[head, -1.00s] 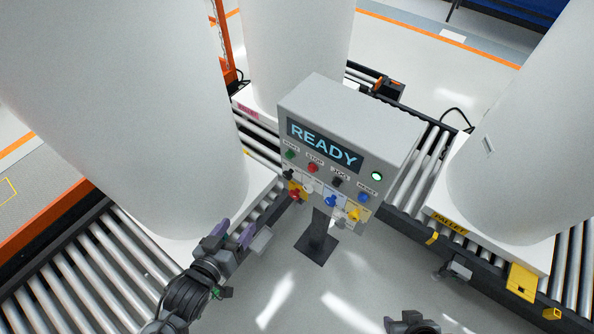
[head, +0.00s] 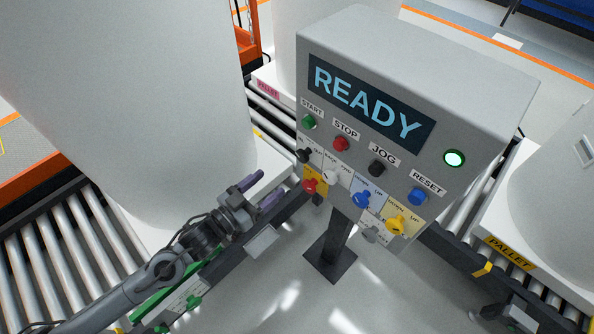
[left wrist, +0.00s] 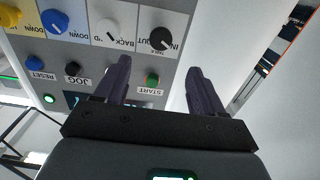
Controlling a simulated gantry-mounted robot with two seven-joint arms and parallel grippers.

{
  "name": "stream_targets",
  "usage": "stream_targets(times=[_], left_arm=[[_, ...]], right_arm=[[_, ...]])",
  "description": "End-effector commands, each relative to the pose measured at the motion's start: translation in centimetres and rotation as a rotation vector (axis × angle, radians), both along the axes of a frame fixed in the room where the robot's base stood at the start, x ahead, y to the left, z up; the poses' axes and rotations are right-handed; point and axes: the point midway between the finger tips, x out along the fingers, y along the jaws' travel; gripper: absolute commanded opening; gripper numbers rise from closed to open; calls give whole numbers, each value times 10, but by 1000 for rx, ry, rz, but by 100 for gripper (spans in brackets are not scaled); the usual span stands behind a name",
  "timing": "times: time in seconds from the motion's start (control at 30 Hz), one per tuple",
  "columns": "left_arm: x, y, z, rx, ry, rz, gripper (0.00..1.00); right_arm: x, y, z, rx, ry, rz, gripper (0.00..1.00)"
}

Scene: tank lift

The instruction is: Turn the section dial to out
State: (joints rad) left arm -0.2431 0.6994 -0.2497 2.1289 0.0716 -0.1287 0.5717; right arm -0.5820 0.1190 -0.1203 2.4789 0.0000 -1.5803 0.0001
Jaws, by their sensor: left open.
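The control box (head: 420,75) shows READY on its screen. Its section dial (head: 303,155) is a black knob at the left of the dial row, below the green START button. In the left wrist view the black dial (left wrist: 162,39) appears upside down, with IN and OUT labels beside it; its exact setting is hard to read. My left gripper (head: 258,192) is open and empty, left of the box and apart from the dial. In the left wrist view its two purple fingers (left wrist: 158,72) point toward the panel, with the dial beyond the gap between them. My right gripper is out of view.
A white dial (head: 331,177), a blue dial (head: 362,199) and a yellow dial (head: 396,224) stand to the right of the black one. A red knob (head: 310,186) sits just below it. A large white tank (head: 140,100) stands behind my left arm.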

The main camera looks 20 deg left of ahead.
Motion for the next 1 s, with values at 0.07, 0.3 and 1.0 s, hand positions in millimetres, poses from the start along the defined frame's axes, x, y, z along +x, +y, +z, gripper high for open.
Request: stream_targets(times=[0.07,0.3,1.0], left_arm=[[3,0,-3,0,-5,0,69],[21,-8,-2,-3,-9,2,69],[98,-40,-3,0,-4,1,69]], right_arm=[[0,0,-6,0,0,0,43],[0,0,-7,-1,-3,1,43],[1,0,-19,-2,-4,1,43]])
